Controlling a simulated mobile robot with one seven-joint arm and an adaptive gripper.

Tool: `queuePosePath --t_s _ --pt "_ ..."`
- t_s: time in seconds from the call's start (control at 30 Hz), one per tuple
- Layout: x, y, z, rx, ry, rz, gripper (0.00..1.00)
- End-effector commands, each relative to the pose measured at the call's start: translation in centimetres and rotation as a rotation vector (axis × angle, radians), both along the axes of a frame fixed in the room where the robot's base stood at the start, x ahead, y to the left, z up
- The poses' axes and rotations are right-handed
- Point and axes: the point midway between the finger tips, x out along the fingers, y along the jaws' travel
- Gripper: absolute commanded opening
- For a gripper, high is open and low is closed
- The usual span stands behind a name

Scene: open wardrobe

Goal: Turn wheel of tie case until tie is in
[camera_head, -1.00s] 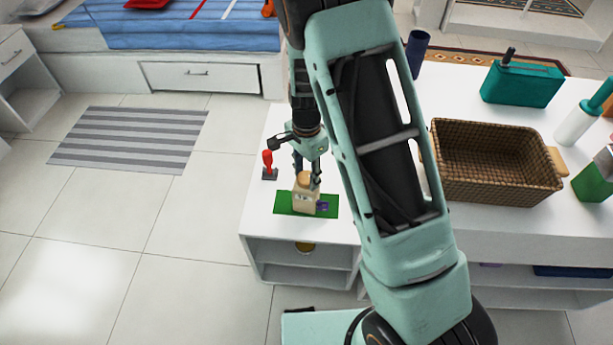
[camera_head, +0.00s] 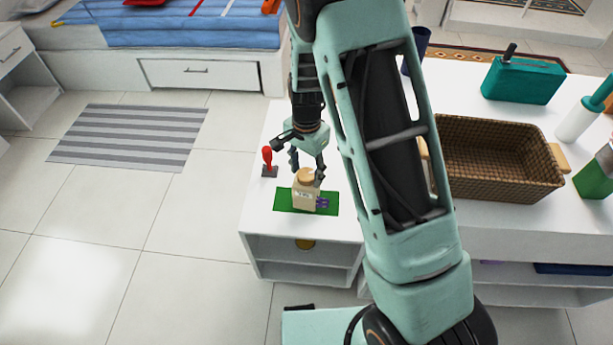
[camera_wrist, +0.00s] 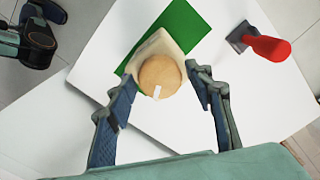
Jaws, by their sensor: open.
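The tie case is a beige box (camera_head: 305,196) with a round tan wheel (camera_head: 306,175) on top. It stands on a green mat (camera_head: 287,203) on the white table. A purple piece, perhaps the tie (camera_head: 323,202), shows at its right on the mat. My gripper (camera_head: 306,166) is open just above and behind the case. In the wrist view the wheel (camera_wrist: 160,76) lies ahead of and between the spread fingers (camera_wrist: 155,92), and a small white mark sits on its edge. The fingers do not appear to grip it. The purple piece does not show there.
A red-handled stamp-like object (camera_head: 268,160) stands on the table left of the case. A wicker basket (camera_head: 490,199), a teal container (camera_head: 524,81) and a dark blue cup (camera_head: 417,48) stand to the right. My arm hides part of the tabletop.

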Motion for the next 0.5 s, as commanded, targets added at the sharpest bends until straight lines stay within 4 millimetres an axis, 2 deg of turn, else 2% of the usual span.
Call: queuePosePath --t_s 0.5 --pt "0.03 -0.08 -0.10 0.001 0.000 0.763 0.48"
